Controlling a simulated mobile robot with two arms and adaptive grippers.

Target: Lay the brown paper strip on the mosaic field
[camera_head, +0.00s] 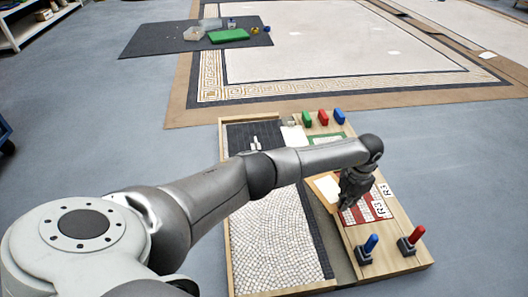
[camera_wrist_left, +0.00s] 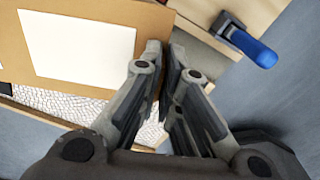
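The brown paper strip (camera_head: 314,183) has a pale rectangle on its face and lies over the middle of the wooden tray. In the left wrist view the strip (camera_wrist_left: 148,20) fills the upper left, with its edge between my fingers. My left gripper (camera_head: 347,203) is shut on its right edge; it also shows in the left wrist view (camera_wrist_left: 165,58). The mosaic field (camera_head: 275,240) of small white stones lies left of the gripper, and part shows below the strip in the left wrist view (camera_wrist_left: 60,103). My arm hides part of the field. My right gripper is out of view.
A red-and-white panel (camera_head: 380,207) marked R3 lies right of the gripper. Blue-handled (camera_head: 370,244) and red-handled (camera_head: 416,236) tools stand at the tray's near right. Green (camera_head: 306,119), red (camera_head: 323,117) and blue (camera_head: 339,117) pieces stand at its far end.

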